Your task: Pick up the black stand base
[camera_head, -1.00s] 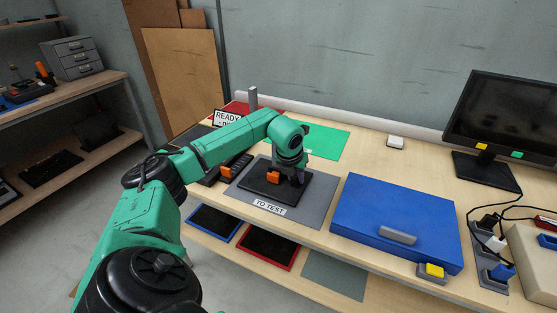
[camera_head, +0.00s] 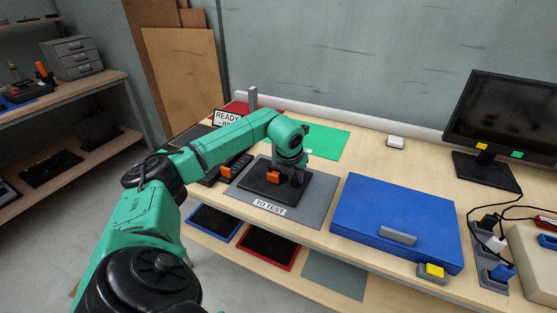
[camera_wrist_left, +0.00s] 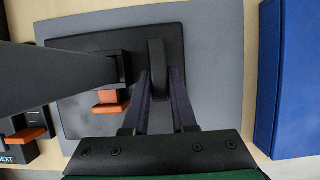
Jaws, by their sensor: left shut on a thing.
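The black stand base (camera_head: 262,189) lies flat on the grey "TO TEST" mat (camera_head: 318,210). It is a dark rectangular plate with an orange block on it. In the left wrist view the plate (camera_wrist_left: 80,120) shows with an orange part (camera_wrist_left: 110,102) and a dark raised piece (camera_wrist_left: 157,55). My left gripper (camera_head: 296,180) is low over the right part of the plate. In the wrist view its fingers (camera_wrist_left: 161,80) are shut on the raised piece of the base. A dark bar hides part of the plate there. My right gripper is not in view.
A blue case (camera_head: 385,205) sits right of the mat, and a monitor (camera_head: 505,115) stands at the back right. A black and orange device (camera_head: 235,166) lies left of the mat. A green mat (camera_head: 325,142) behind is bare. Cables and plugs crowd the right end.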

